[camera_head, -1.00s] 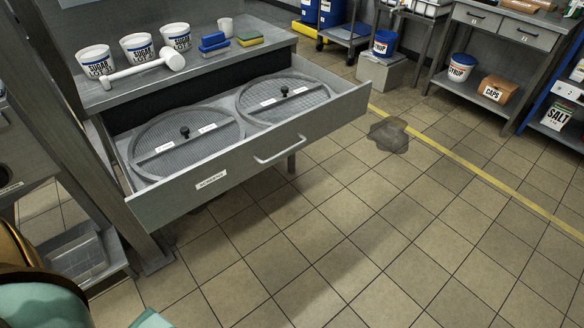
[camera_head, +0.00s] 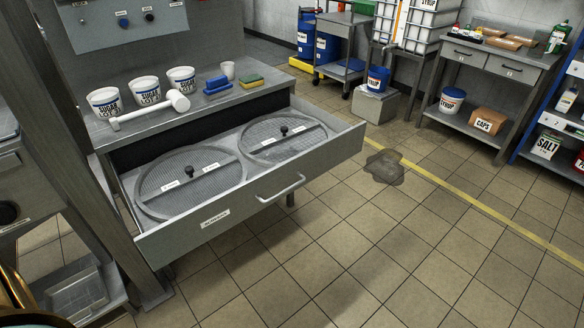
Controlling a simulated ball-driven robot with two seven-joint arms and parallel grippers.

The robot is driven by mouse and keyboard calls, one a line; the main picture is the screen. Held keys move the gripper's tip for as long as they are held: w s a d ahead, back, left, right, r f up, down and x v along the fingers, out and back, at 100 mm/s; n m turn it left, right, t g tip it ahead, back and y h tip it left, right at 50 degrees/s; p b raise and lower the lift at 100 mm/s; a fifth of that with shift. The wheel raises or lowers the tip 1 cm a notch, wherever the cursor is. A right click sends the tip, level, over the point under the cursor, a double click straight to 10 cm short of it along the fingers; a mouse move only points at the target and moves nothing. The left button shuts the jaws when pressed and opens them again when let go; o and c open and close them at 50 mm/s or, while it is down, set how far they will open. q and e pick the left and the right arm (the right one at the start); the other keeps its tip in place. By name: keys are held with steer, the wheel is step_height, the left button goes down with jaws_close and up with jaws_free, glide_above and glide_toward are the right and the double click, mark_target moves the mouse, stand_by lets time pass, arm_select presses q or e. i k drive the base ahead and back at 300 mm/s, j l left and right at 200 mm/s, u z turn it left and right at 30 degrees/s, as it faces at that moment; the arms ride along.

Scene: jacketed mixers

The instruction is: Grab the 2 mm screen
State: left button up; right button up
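Two round mesh screens lie side by side in an open steel drawer (camera_head: 222,222). The left screen (camera_head: 160,208) and the right screen (camera_head: 262,152) each have a flat crossbar with a black knob and small white labels. The label print is too small to read, so I cannot tell which one is the 2 mm screen. Neither of my grippers shows in the view.
The steel bench top (camera_head: 135,142) above the drawer holds sugar tubs (camera_head: 143,91), a white mallet (camera_head: 160,108) and sponges (camera_head: 250,81). A dark puddle (camera_head: 384,167) lies on the tiles by a yellow line. The floor in front of the drawer is clear.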

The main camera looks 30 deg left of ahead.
mark_target(181, 180)
steer(key=u, duration=1.25)
